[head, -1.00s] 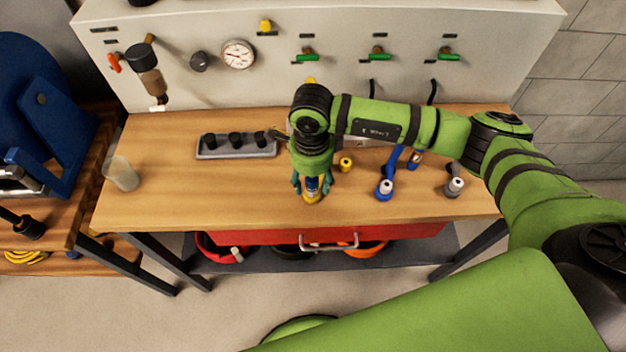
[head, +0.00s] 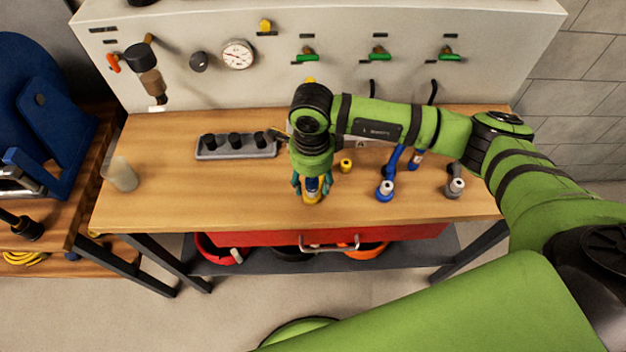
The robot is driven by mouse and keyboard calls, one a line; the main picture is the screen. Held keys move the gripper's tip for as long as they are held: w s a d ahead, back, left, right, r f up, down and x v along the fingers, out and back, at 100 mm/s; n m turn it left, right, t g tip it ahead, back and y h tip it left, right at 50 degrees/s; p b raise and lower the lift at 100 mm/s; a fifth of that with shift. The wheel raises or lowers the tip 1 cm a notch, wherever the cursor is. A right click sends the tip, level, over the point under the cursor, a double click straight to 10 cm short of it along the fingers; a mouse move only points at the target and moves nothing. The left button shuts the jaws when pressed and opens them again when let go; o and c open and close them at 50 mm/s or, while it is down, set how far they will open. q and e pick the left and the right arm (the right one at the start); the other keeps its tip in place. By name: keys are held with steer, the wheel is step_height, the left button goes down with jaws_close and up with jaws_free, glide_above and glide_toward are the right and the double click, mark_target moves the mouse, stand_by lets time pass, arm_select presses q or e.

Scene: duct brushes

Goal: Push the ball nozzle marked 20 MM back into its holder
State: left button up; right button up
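My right gripper (head: 312,188) points down over the front middle of the bench, with its teal fingers on either side of a blue and yellow piece (head: 312,198). Whether the fingers press on this piece is too small to tell, and the gripper hides its upper part. A blue nozzle with a pale tip (head: 385,190) stands to the right, and a grey one (head: 455,187) stands farther right. Another blue piece (head: 415,158) is behind them. No 20 MM mark can be read, so I cannot tell which nozzle or holder bears it. My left gripper is not in view.
A grey tray with black knobs (head: 236,146) lies left of the gripper. A small yellow piece (head: 346,166) is just right of it. A translucent cup (head: 121,174) stands at the bench's left end. The wooden bench top (head: 200,190) is clear at front left.

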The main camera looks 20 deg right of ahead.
jaws_close()
steer(key=shift+r, duration=0.15)
steer(key=shift+w+r, duration=0.15)
steer(key=shift+r, duration=0.15)
steer(key=shift+r+p, duration=0.55)
steer(key=shift+r, duration=0.2)
steer(key=shift+r+p, duration=0.8)
steer(key=shift+r, duration=1)
